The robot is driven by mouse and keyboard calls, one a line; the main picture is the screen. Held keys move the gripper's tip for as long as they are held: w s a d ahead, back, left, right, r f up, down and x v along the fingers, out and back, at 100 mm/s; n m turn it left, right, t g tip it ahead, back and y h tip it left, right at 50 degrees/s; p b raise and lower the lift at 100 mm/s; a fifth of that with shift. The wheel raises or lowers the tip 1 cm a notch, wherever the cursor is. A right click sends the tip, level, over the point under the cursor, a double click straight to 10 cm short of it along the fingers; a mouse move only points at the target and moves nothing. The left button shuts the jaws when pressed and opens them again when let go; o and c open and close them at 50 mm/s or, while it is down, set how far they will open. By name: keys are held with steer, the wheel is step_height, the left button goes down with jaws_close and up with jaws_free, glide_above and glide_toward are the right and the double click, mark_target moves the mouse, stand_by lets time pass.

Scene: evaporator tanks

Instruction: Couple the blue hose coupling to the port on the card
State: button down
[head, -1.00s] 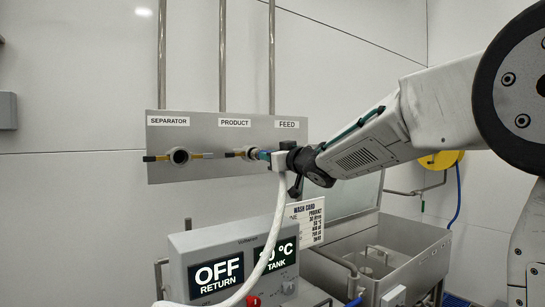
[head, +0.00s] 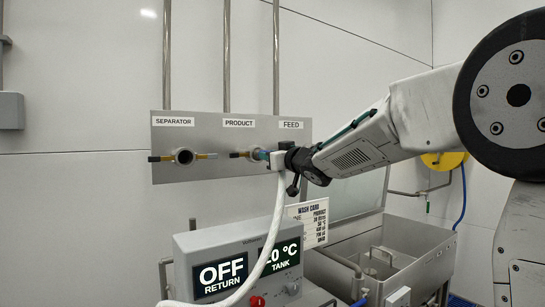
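The wash card (head: 312,216) reads PRODUCT on its top line; the smaller lines are hard to read. A steel panel (head: 215,170) carries ports labelled SEPARATOR, PRODUCT and FEED. The PRODUCT port (head: 249,154) is partly covered by the blue hose coupling (head: 261,155), which faces it from the right, at or very near its mouth. I cannot tell whether they touch. My gripper (head: 281,160) is shut on the coupling's pale body, with the white hose (head: 276,215) hanging below. The fingertips are small and partly hidden. The FEED port is hidden behind my gripper.
The SEPARATOR port (head: 184,156) is uncovered, with coloured side handles. A grey control box (head: 215,247) showing OFF RETURN and a tank temperature stands below the panel. An open steel tank (head: 405,245) is at lower right. A yellow reel (head: 444,162) with blue hose hangs behind my arm.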

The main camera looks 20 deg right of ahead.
steer(key=shift+w+a, duration=0.1)
steer(key=shift+w, duration=0.25)
steer(key=c, duration=1.1)
jaws_free()
steer(key=v, duration=0.8)
steer(key=shift+w, duration=0.1)
